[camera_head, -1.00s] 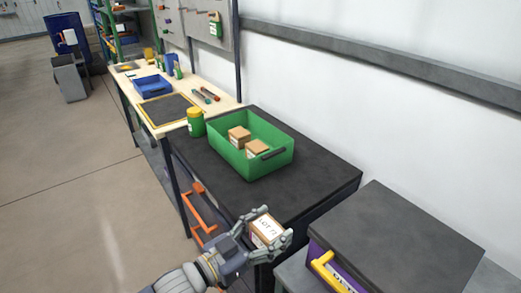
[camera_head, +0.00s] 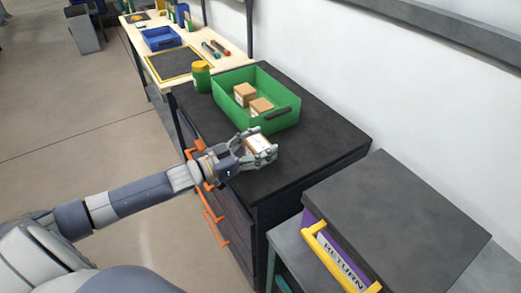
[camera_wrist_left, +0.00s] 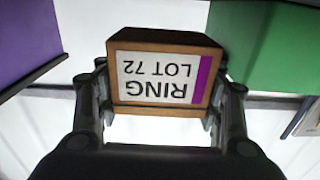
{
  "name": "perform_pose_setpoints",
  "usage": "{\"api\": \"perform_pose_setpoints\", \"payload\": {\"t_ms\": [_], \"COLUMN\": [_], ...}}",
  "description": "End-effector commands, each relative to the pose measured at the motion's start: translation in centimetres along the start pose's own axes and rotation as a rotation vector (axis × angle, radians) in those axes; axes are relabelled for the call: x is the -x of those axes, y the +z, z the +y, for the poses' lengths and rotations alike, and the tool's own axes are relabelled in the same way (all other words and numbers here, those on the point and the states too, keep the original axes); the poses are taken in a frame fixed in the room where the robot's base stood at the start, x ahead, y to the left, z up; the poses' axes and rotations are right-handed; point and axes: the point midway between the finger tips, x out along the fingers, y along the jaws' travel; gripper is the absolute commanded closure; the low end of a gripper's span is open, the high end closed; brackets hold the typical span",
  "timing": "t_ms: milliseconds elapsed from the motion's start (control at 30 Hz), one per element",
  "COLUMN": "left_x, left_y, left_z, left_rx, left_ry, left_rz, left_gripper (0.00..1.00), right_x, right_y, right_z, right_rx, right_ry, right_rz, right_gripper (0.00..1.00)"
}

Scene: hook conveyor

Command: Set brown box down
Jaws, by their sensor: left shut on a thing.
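My left gripper (camera_head: 252,155) is shut on a brown box (camera_head: 259,143) with a white label, over the near part of the dark cabinet top (camera_head: 310,143). In the left wrist view the brown box (camera_wrist_left: 163,72) sits between the two fingers, its label reading "RING LOT 72" upside down with a purple stripe. I cannot tell whether the box touches the cabinet top. A green bin (camera_head: 232,120) just behind the gripper holds two similar brown boxes (camera_head: 245,93). My right gripper is not in view.
A green canister with a yellow lid (camera_head: 201,77) stands left of the bin. Orange handles (camera_head: 206,203) stick out from the cabinet front. A purple box with a grey lid and yellow handle (camera_head: 316,233) stands at the right. The cabinet top right of the bin is clear.

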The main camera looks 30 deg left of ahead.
Motion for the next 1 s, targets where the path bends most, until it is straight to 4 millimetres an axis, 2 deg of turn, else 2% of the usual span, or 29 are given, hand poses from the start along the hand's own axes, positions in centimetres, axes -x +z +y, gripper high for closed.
{"api": "perform_pose_setpoints", "payload": {"t_ms": [233,633,667,733,1000], "left_x": [0.0,0.0,0.0,0.0,0.0], "left_y": [3.3,3.9,3.9,3.9,3.9], "left_z": [0.1,0.1,0.1,0.1,0.1], "left_rx": [0.000,-0.001,-0.001,-0.001,-0.001], "left_ry": [0.000,0.001,0.001,0.001,0.001], "left_rz": [-0.001,0.000,-0.001,-0.001,-0.002], "left_gripper": [0.64,0.64,0.34,0.18,0.18], "right_x": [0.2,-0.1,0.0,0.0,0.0], "right_y": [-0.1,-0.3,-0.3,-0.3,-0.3], "right_z": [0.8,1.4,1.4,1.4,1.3], "right_rx": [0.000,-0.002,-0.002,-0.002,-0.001], "right_ry": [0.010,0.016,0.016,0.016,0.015], "right_rz": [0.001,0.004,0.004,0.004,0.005], "right_gripper": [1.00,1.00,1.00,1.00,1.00]}}
